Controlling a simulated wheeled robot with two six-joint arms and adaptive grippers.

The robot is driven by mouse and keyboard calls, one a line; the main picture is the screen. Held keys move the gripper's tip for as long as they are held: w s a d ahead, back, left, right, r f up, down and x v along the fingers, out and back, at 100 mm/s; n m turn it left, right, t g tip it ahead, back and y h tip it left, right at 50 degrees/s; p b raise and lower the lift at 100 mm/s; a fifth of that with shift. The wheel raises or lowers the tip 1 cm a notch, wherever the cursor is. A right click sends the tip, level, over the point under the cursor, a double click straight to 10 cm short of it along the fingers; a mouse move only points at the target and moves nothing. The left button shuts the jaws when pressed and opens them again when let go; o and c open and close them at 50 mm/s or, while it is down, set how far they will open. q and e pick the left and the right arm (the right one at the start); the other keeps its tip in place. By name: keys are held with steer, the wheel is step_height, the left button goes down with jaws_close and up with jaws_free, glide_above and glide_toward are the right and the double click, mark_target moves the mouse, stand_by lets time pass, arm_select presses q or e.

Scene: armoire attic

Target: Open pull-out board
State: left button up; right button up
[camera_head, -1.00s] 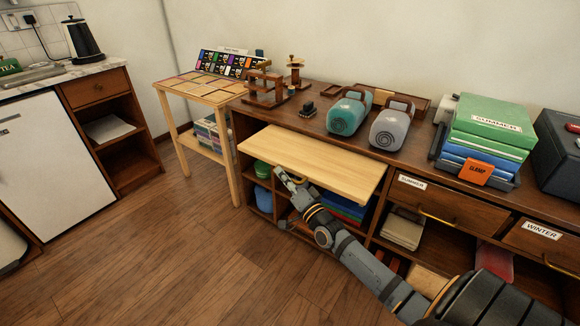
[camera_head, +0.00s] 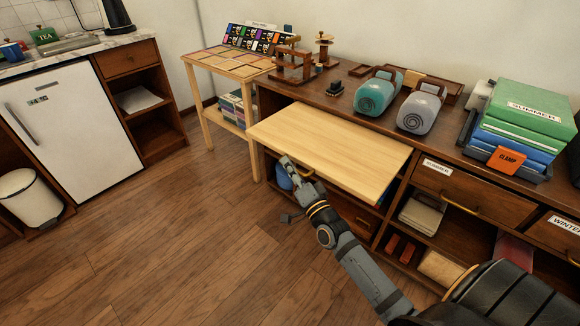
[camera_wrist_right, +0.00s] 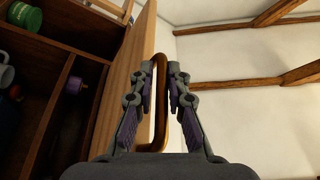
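The pull-out board (camera_head: 330,145) is a pale wooden panel that sticks out from the brown cabinet, below its top. In the right wrist view its edge (camera_wrist_right: 140,52) carries a bronze bar handle (camera_wrist_right: 160,110). My right gripper (camera_head: 287,165) is at the board's front edge, toward its left part. In the right wrist view the gripper (camera_wrist_right: 160,78) has its two fingers close on either side of the handle and looks shut on it. My left gripper is not in view.
Teal and grey devices (camera_head: 375,95) and green boxes (camera_head: 522,108) stand on the cabinet top (camera_head: 345,98). A small side table (camera_head: 205,72) stands left of the board. Open shelves lie below the board. The wooden floor (camera_head: 190,240) in front is clear.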

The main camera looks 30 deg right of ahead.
steer(key=v, duration=1.2)
stand_by(0.3)
